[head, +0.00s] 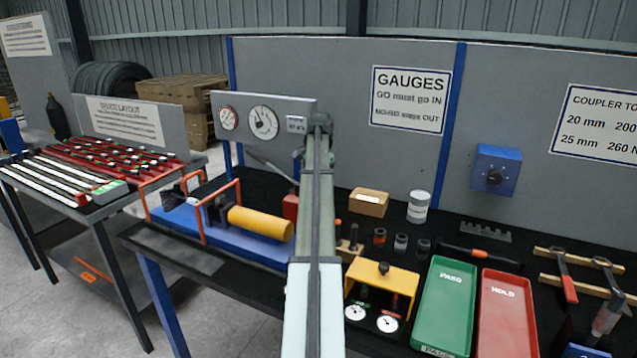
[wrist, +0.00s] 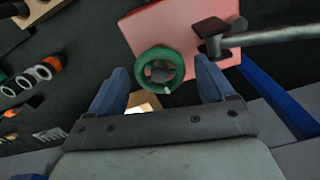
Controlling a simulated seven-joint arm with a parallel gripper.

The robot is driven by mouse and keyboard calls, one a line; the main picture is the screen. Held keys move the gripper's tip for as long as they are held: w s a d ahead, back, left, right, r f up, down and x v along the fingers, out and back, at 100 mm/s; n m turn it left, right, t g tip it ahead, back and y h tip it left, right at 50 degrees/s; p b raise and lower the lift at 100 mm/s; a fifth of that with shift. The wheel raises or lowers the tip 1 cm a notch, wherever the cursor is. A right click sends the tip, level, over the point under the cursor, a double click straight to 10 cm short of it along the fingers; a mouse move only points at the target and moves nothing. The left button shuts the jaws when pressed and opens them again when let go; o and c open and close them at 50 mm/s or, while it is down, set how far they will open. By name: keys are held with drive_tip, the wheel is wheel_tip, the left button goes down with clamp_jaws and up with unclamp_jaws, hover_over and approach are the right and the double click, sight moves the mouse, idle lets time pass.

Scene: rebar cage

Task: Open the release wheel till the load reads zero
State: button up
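The green release wheel (wrist: 160,72) shows in the wrist view on a red block (wrist: 178,30), with a small pale mark on its rim. My gripper (wrist: 162,75) is open, with one finger on each side of the wheel and small gaps visible. Whether the tips reach down to the wheel's level I cannot tell. In the head view my arm hides the wheel and gripper; part of the red block (head: 291,207) shows. A large dial (head: 263,123) and a smaller dial (head: 229,118) sit on a grey panel beside a small display (head: 296,124); its reading is too small to make out.
A grey lever (wrist: 270,38) extends right from the block in the wrist view. A yellow cylinder (head: 261,222) lies on a blue frame with orange bars left of my arm. A cardboard box (head: 369,203), green tray (head: 446,305) and red tray (head: 507,315) stand to the right.

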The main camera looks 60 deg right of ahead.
drive_tip(key=c, duration=0.9)
